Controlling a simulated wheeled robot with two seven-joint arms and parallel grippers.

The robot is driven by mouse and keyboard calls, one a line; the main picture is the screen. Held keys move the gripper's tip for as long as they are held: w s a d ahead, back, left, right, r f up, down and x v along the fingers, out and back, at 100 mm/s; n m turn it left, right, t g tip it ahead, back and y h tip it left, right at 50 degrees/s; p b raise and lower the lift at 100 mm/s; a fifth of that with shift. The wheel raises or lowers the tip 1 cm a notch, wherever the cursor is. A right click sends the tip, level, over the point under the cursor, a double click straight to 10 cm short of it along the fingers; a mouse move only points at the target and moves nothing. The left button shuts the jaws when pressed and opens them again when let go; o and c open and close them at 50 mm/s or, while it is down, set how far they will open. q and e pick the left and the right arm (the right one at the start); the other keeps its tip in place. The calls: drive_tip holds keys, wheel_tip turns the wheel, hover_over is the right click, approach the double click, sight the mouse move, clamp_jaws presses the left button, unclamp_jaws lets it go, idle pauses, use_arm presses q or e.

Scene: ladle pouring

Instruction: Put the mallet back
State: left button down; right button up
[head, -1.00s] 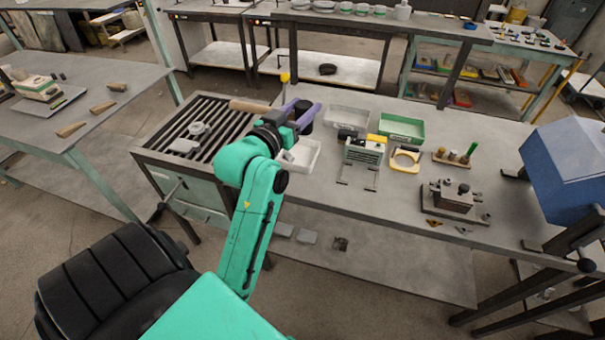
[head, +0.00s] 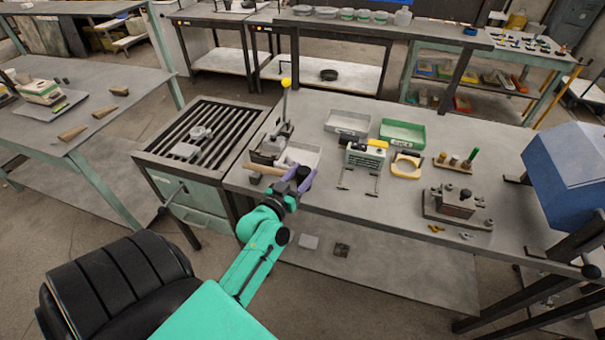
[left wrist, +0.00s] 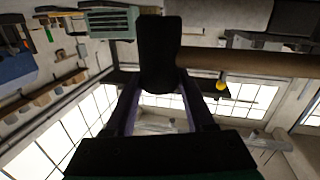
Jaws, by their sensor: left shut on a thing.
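The mallet has a wooden handle (head: 262,169) and a dark head (head: 303,173). My left gripper (head: 300,185) is shut on the mallet near its head, at the front left part of the workbench. In the head view the handle points left and lies across the front of a small lever device (head: 271,144). The left wrist view shows the dark mallet head (left wrist: 160,55) between my fingers, with the handle (left wrist: 250,63) running right. I cannot tell whether the mallet touches the bench or the device. My right gripper is not in view.
A white tray (head: 305,153) is just behind my gripper. A grey tray (head: 348,121), a green tray (head: 403,132) and a yellow ring-shaped piece (head: 406,165) stand farther right. A slatted grate (head: 208,125) is on the left. The bench front right of my gripper is clear.

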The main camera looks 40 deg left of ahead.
use_arm(q)
drive_tip(key=shift+f, duration=0.1)
idle(0.3)
drive_tip(key=shift+f+b, duration=0.15)
drive_tip(key=shift+b, duration=0.2)
drive_tip(key=shift+c, duration=1.3)
unclamp_jaws()
